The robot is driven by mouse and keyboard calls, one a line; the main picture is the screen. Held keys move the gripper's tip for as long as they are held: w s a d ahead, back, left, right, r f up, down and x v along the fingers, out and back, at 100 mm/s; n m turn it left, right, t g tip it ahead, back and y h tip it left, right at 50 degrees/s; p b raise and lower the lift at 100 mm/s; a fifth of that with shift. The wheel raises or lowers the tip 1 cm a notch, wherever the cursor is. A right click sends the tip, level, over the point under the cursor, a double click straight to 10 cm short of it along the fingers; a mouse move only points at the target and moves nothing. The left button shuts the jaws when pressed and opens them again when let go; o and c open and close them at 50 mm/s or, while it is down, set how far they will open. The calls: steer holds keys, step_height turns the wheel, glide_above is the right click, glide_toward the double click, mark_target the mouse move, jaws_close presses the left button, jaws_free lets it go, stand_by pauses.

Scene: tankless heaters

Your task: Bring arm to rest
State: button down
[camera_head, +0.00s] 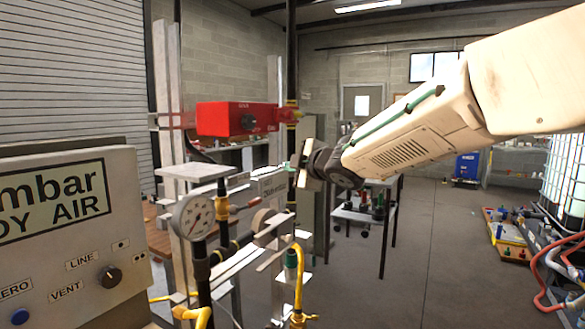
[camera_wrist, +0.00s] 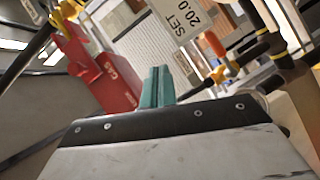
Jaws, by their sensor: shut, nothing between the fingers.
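My arm (camera_head: 410,130), off-white, reaches in from the upper right in the head view and extends toward the pipe stand. My gripper (camera_head: 291,169) is at its far end, in front of the pipes, and its fingers show only as a small teal bit there. In the wrist view the teal fingers of my gripper (camera_wrist: 157,87) are together, with nothing held between them. The red box (camera_head: 238,119) is up and to the left of my gripper in the head view. It also shows tilted in the wrist view (camera_wrist: 103,75), left of the fingers.
A pressure gauge (camera_head: 194,217), yellow hose (camera_head: 298,280) and pipework stand below and left of my gripper. A grey control panel (camera_head: 75,240) fills the lower left. A white "SET 20.0" label (camera_wrist: 186,18) shows in the wrist view. Open floor (camera_head: 415,255) lies right of centre.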

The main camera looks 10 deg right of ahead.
steer(key=s+d+f+m+g+h, duration=0.5)
steer(key=s+d+f+m+h, duration=0.3)
steer(key=s+d+f+m, duration=0.5)
steer(key=s+d+f+m+g, duration=0.1)
steer(key=s+d+m+g, duration=0.1)
steer(key=s, duration=0.9)
steer(key=s+d+f+m+g, duration=0.2)
steer(key=s+g, duration=0.1)
steer(key=s, duration=0.8)
steer(key=s+d+f+m+g, duration=0.1)
steer(key=s+d+m+g, duration=0.1)
steer(key=s, duration=0.9)
steer(key=shift+s+f+g+y, duration=0.15)
steer(key=shift+f+g+y, duration=0.05)
steer(key=shift+g+y, duration=0.2)
